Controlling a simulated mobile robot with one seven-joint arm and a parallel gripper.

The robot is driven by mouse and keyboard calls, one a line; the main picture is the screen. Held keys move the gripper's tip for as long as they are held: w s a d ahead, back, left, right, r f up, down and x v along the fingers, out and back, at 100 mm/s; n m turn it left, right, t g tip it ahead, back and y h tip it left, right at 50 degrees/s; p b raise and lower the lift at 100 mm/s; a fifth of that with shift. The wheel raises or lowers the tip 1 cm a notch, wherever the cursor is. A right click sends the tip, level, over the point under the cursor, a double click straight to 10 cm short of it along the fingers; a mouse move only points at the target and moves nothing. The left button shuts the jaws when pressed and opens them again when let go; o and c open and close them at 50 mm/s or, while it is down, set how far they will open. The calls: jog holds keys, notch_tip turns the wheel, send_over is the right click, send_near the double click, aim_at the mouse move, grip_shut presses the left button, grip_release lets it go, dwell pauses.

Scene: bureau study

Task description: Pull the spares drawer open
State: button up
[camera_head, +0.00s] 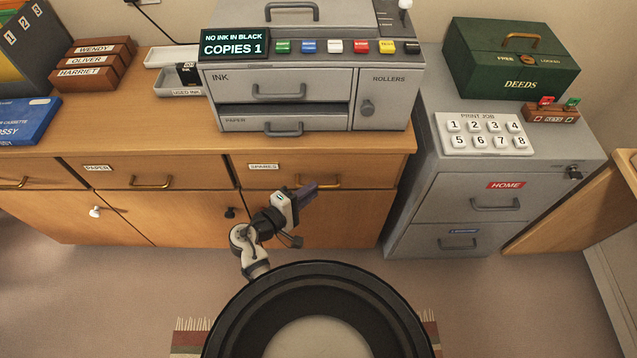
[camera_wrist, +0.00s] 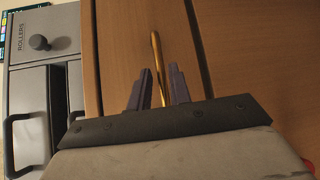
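The spares drawer (camera_head: 262,180) is the wooden drawer under the printer, with a white label reading SPARES. Its front looks flush with the cabinet, so it is shut. Its brass bar handle (camera_head: 328,183) is partly hidden behind my gripper (camera_head: 307,188) in the head view. In the wrist view the handle (camera_wrist: 157,68) runs between the two dark fingers of my gripper (camera_wrist: 159,86). The fingers are apart, with a gap on each side of the bar. I cannot tell how deep the bar sits between them.
The grey printer (camera_head: 305,80) stands on the cabinet above the drawer. The paper drawer (camera_head: 140,173) is to its left. A grey filing cabinet (camera_head: 470,190) stands close on the right. Cupboard doors with knobs lie below. The floor before the drawer is clear, apart from a rug.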

jog(key=shift+x, duration=1.9)
grip_shut()
